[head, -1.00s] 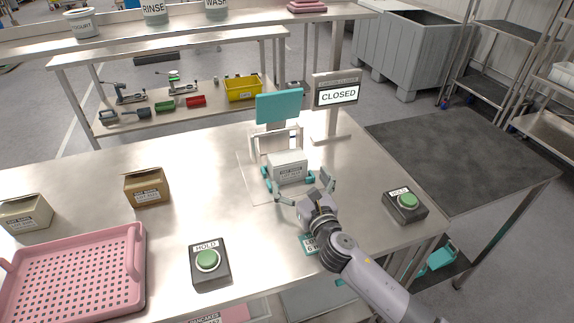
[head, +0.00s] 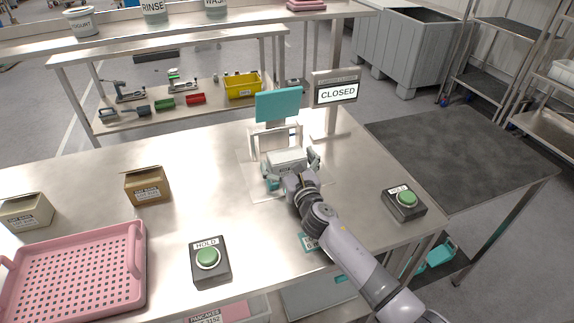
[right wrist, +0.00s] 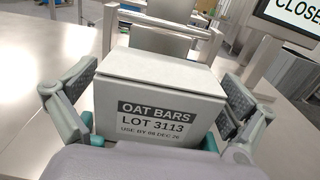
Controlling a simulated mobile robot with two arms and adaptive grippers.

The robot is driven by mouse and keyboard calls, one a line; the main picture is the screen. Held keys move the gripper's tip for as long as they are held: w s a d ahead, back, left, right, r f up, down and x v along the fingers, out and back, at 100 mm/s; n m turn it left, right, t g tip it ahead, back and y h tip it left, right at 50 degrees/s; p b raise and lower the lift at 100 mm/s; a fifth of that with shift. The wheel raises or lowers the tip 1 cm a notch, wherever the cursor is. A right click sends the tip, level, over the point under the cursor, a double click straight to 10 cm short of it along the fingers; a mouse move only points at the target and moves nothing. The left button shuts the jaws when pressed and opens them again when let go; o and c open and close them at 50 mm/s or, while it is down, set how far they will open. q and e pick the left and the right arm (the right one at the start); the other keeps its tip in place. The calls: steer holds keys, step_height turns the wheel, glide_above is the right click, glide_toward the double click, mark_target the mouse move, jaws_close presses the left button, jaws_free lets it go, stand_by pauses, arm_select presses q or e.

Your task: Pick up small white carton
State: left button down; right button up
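The small white carton (head: 287,158) stands upright on the steel table in front of a white frame with a teal panel. In the right wrist view the carton (right wrist: 160,105) shows a label reading OAT BARS LOT 3113. My right gripper (head: 294,172) is at the carton, one finger on each side. In the right wrist view the fingers of my right gripper (right wrist: 160,100) look spread, with a narrow gap at the right side; contact on the left is unclear. Teal parts flank the carton's base. My left gripper is not in view.
A teal panel (head: 278,105) and a CLOSED sign (head: 337,92) stand behind the carton. Green-button HOLD boxes stand at front (head: 210,260) and right (head: 405,202). A brown carton (head: 147,186), a beige carton (head: 27,212) and a pink tray (head: 137,265) are left. The table's middle left is clear.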

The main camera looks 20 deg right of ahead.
mark_target(287, 154)
steer(key=c, duration=1.3)
steer(key=shift+r+p, duration=0.3)
steer(key=shift+r, duration=0.35)
step_height(287, 154, up, 8)
steer(key=p, duration=0.2)
steer(key=shift+f+p, duration=0.25)
steer(key=shift+p, duration=0.1)
step_height(287, 154, up, 11)
steer(key=shift+r+p, duration=0.15)
steer(key=shift+p, duration=0.4)
steer(key=o, duration=0.8)
steer(key=c, duration=1)
steer(key=shift+c, duration=0.3)
